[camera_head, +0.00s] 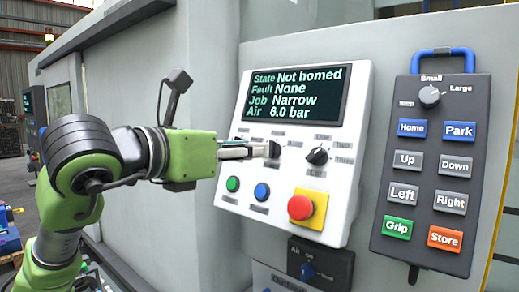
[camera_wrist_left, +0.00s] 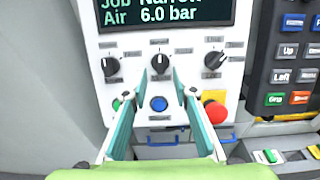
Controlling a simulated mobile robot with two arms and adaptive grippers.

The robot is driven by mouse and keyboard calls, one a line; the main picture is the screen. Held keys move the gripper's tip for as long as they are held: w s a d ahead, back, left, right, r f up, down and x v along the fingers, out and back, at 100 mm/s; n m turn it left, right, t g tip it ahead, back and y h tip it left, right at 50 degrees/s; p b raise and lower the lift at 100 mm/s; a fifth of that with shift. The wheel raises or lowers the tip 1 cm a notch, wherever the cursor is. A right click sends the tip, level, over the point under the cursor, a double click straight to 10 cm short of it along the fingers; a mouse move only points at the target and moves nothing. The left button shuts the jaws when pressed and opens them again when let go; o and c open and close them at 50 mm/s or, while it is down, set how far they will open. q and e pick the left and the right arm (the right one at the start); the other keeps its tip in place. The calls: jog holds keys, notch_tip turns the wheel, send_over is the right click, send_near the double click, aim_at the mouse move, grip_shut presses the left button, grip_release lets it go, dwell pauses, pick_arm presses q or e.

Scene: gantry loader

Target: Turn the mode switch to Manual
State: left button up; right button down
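The white control panel (camera_head: 228,186) carries a row of black rotary switches; their small labels are too blurred to read, so I cannot tell which is the mode switch. In the left wrist view there is a left switch (camera_wrist_left: 110,66), a middle switch (camera_wrist_left: 160,63) with its pointer about upright, and a right switch (camera_wrist_left: 214,60) turned aslant. My left gripper (camera_head: 264,150) is at the middle switch. In the left wrist view its fingertips (camera_wrist_left: 160,77) stand apart, one each side of that switch; contact cannot be told. The arm and gripper hide the left switch in the head view.
Below the switches are a green button (camera_head: 233,184), a blue button (camera_head: 262,191) and a red emergency stop (camera_head: 300,207) on yellow. The display (camera_head: 296,95) reads Not homed. A dark pendant (camera_head: 431,180) hangs at right. An Air switch box (camera_head: 320,264) is below.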

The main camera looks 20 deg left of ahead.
pick_arm(q)
jog(key=v, duration=0.7)
jog(key=shift+s, duration=0.15)
